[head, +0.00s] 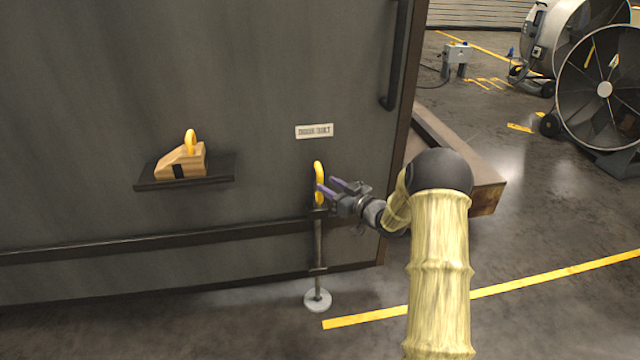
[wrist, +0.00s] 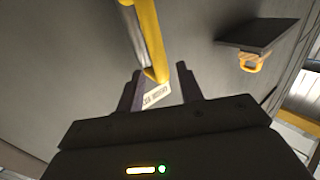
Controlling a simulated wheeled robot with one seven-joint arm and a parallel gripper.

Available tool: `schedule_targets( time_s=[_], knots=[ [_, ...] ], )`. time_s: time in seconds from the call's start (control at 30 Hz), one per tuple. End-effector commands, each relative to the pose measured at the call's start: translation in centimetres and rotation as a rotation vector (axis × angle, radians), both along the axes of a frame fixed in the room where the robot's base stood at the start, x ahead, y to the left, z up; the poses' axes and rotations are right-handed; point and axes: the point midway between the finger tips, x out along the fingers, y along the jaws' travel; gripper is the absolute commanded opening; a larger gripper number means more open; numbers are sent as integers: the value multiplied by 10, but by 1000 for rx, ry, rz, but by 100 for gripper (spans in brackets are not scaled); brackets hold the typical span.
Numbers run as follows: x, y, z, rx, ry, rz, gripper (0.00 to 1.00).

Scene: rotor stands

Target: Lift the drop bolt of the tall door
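The tall grey door (head: 90,100) fills the left of the head view. My gripper (head: 328,186) is open at the ring, coming from the right. Contact is not clear.
A small dark shelf (head: 222,170) on the door holds a wooden wedge (head: 178,162) with a yellow ring. A label (head: 314,131) sits above the bolt. A long door handle (head: 397,60) and a brown beam (head: 488,195) are near my arm. Large fans (head: 605,90) stand far right.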

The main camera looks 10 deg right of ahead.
Motion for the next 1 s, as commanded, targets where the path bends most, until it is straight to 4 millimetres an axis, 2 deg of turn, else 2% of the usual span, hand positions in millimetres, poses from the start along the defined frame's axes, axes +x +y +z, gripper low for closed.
schedule_targets(
  time_s=[0.1, 0.23, 0.6, 0.63, 0.8, 1.0],
  knots=[
    [17, 13, -2, 1, -2, 3, 37],
    [31, 21, -1, 1, -2, 2, 37],
    [38, 25, 0, 1, 1, -1, 37],
    [38, 25, 0, 1, 1, 0, 35],
    [37, 25, 0, 1, 1, 0, 1],
    [37, 25, 1, 1, 1, 0, 0]
  ],
)
